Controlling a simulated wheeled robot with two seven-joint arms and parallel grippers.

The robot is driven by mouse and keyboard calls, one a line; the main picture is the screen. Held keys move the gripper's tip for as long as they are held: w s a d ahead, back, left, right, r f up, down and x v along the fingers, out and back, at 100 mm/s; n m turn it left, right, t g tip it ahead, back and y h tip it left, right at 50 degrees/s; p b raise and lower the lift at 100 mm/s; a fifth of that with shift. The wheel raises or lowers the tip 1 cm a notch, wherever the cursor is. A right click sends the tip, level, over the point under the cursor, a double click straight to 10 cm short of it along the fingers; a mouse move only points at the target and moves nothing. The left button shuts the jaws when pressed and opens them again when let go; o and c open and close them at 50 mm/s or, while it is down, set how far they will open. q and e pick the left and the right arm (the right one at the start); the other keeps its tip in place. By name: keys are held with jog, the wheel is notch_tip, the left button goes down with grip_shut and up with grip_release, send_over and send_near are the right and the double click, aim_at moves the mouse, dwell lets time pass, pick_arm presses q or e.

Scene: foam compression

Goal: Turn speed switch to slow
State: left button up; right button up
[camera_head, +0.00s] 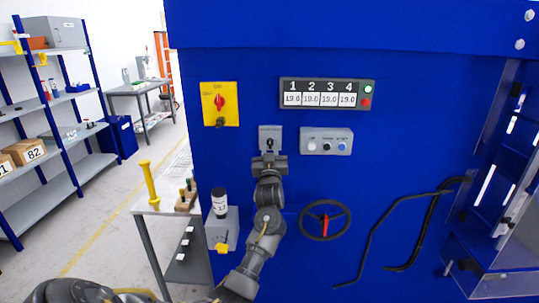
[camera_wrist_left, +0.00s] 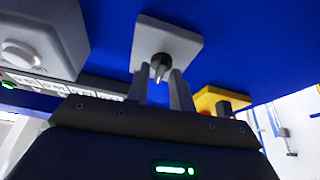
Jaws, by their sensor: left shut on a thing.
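The speed switch is a dark knob on a small grey plate (camera_head: 270,131) on the blue machine front. In the left wrist view the plate (camera_wrist_left: 178,42) is close above my fingers, with the dark knob (camera_wrist_left: 158,64) standing out from it. My left gripper (camera_head: 269,151) is right at the plate, reaching up from below. Its two fingers (camera_wrist_left: 160,84) are on either side of the knob and shut on it. The fingers partly hide the knob, and its exact setting cannot be read. My right gripper is in no view.
Right of the plate is a grey button box (camera_head: 326,140). Above are a counter panel (camera_head: 327,94) and a yellow plate with a red rotary switch (camera_head: 219,103). A handwheel (camera_head: 325,220) and black bent handles (camera_head: 400,225) are below right. A side table (camera_head: 150,207) stands left.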

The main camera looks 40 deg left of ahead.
pick_arm(q)
jog(key=n+g+y+b, duration=0.1)
jog(key=n, duration=0.2)
jog(key=n+g+y+b, duration=0.1)
jog(key=n+g+b, duration=0.1)
jog(key=n, duration=0.2)
jog(key=shift+w+d+n+y, duration=0.1)
jog(key=shift+n+y, duration=0.2)
grip_shut()
jog(key=shift+n+g+b, duration=0.6)
jog(key=shift+n+g, duration=0.2)
jog(key=shift+n, duration=0.8)
jog(key=shift+r+n+y, duration=0.15)
jog(key=shift+n+y, duration=0.15)
jog(key=o, duration=0.7)
grip_release()
jog(key=shift+c, duration=0.2)
jog(key=shift+d, duration=0.1)
jog(key=b+v, duration=0.3)
jog(key=v, duration=0.7)
jog(key=shift+d+b, duration=0.3)
